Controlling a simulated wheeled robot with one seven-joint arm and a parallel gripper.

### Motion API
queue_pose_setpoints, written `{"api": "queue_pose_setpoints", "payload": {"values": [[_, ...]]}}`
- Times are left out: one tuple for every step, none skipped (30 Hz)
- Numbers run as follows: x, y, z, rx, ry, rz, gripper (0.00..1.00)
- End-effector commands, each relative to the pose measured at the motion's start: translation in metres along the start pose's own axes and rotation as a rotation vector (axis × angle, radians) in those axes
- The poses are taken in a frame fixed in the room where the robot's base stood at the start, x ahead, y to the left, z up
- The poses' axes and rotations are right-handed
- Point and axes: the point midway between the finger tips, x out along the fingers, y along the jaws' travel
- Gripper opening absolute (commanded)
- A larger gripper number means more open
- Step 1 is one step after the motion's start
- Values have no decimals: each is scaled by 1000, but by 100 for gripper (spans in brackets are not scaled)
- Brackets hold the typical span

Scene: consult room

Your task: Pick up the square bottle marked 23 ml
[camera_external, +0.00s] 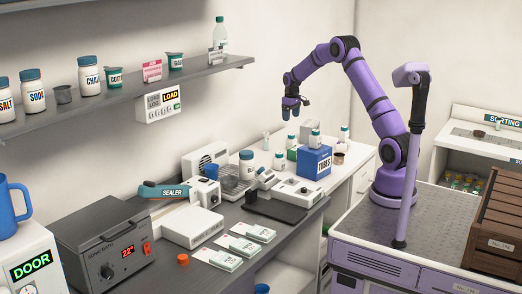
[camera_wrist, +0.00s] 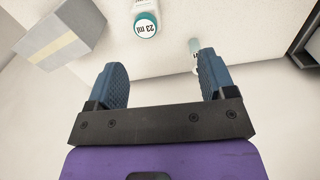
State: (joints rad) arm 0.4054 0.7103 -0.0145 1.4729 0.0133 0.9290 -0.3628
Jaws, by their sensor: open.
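A bottle marked 23 ml (camera_wrist: 147,25) shows at the top of the wrist view, cut off by the frame edge. The mark is on a white round face ringed in teal; its body shape is mostly hidden. My gripper (camera_wrist: 162,68) is open, with nothing between its two blue fingers. The bottle lies beyond the fingertips, apart from them. In the external view my gripper (camera_external: 291,111) hangs in the air above the far end of the counter. Several small bottles stand below it there; I cannot tell which one is marked 23 ml.
A small teal-topped item (camera_wrist: 194,46) shows near the right finger, and a grey box with a pale band (camera_wrist: 62,36) is at left in the wrist view. A wall shelf (camera_external: 130,88) runs left.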

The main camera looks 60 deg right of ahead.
Motion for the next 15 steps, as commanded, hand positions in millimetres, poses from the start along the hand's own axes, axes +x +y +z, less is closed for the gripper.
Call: {"api": "queue_pose_setpoints", "payload": {"values": [[16, 9, -3, 4, -11, -3, 77], [22, 13, -5, 4, -14, -4, 77], [30, 17, -7, 4, -19, -6, 77], [34, 19, -8, 3, -21, -7, 77], [38, 21, -9, 3, -23, -8, 77], [42, 23, -10, 3, -25, -8, 77], [44, 25, -10, 3, -27, -9, 77], [47, 25, -10, 3, -28, -9, 77], [49, 26, -10, 3, -29, -10, 77], [51, 26, -10, 3, -30, -10, 77], [54, 26, -10, 3, -30, -10, 77], [57, 26, -10, 3, -30, -10, 77], [60, 26, -10, 3, -30, -10, 77], [64, 26, -10, 3, -30, -10, 77], [70, 26, -10, 3, -30, -10, 77]]}}
